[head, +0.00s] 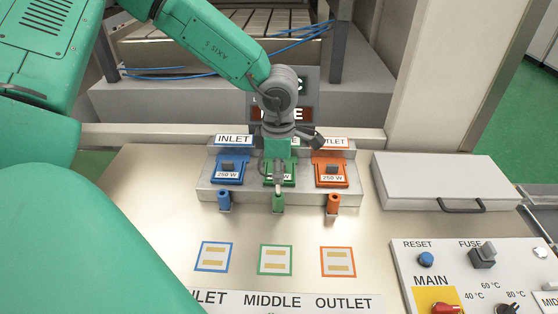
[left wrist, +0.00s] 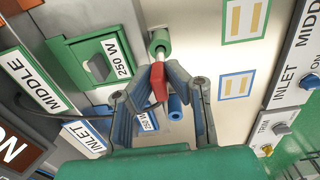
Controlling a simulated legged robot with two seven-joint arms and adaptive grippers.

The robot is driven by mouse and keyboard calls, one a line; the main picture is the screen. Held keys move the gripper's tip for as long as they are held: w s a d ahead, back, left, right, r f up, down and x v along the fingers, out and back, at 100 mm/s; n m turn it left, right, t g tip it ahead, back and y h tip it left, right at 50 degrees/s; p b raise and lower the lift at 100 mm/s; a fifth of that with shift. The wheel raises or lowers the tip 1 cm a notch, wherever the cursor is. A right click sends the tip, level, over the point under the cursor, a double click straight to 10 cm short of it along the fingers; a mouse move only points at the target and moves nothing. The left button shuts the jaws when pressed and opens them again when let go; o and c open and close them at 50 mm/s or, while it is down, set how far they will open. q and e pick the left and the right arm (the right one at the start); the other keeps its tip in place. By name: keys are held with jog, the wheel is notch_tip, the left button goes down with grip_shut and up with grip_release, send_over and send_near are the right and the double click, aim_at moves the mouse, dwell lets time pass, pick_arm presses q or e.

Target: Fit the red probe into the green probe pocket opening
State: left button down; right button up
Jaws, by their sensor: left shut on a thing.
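My left gripper (head: 278,186) points down over the middle station of the heater block in the head view. In the left wrist view its fingers (left wrist: 158,72) are shut on the red probe (left wrist: 159,86). The green probe pocket (head: 278,204) is a short tube on the front of the block; it also shows in the left wrist view (left wrist: 160,38), just beyond the fingertips. The probe's far end is close to the pocket opening; I cannot tell whether it is inside. The head view does not show the probe clearly. My right gripper is out of view.
A blue pocket (head: 224,203) and an orange pocket (head: 333,204) flank the green one. Blue (head: 227,172) and orange (head: 331,175) 250 W units sit behind. A control panel (head: 450,262) is at the right. The bench in front is clear apart from flat coloured markings.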

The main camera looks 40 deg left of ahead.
aim_at(279, 194)
pick_arm(q)
jog(key=shift+f+b, duration=0.8)
jog(key=shift+f, duration=1.85)
jog(key=c, duration=1.5)
grip_release()
jog(key=shift+r, duration=0.15)
jog(key=shift+w+r, duration=0.1)
jog(key=shift+r, duration=0.25)
notch_tip(279, 194, up, 10)
jog(key=shift+r, duration=0.5)
jog(key=shift+f, duration=0.1)
